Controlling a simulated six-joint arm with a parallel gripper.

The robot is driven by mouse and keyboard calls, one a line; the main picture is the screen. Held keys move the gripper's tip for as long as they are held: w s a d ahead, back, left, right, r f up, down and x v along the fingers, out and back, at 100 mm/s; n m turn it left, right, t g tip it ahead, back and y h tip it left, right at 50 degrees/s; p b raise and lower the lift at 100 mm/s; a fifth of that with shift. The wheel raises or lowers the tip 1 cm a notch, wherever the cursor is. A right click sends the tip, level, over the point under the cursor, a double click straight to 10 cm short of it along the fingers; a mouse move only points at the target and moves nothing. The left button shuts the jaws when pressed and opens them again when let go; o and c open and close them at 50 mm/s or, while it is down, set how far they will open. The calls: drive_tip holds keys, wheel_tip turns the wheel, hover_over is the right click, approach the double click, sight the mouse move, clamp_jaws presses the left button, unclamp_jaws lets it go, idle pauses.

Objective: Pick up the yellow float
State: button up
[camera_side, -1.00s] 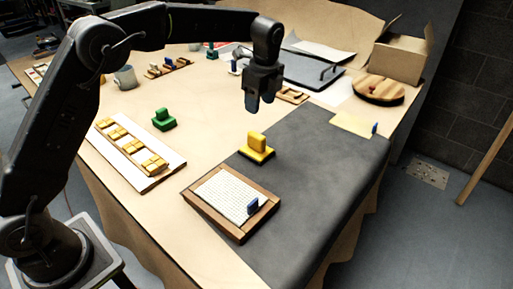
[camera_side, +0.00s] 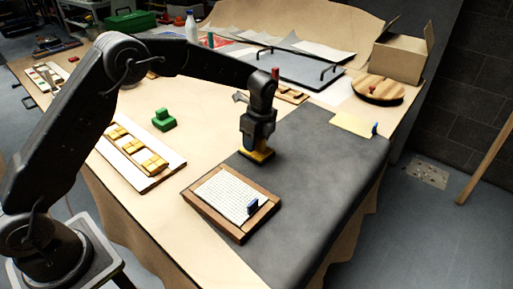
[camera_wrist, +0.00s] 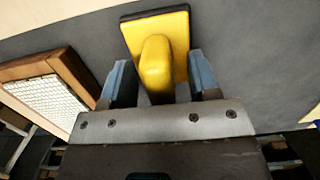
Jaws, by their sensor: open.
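The yellow float (camera_side: 262,156) rests on the grey mat, its base flat and its handle upward. In the side view my gripper (camera_side: 255,146) is right above it and hides its handle. In the wrist view the float (camera_wrist: 157,58) shows its yellow base with a dark edge and the rounded handle. My gripper (camera_wrist: 160,82) is open there, with one blue-grey finger on each side of the handle. Gaps show between the handle and both fingers.
A wood-framed panel with white tiles (camera_side: 228,195) and a small blue piece (camera_side: 252,206) lies close in front of the float. A green float (camera_side: 163,120) and a white board with yellow blocks (camera_side: 165,177) are to the left.

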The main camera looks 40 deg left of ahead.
drive_tip(key=shift+f, duration=0.5)
clamp_jaws()
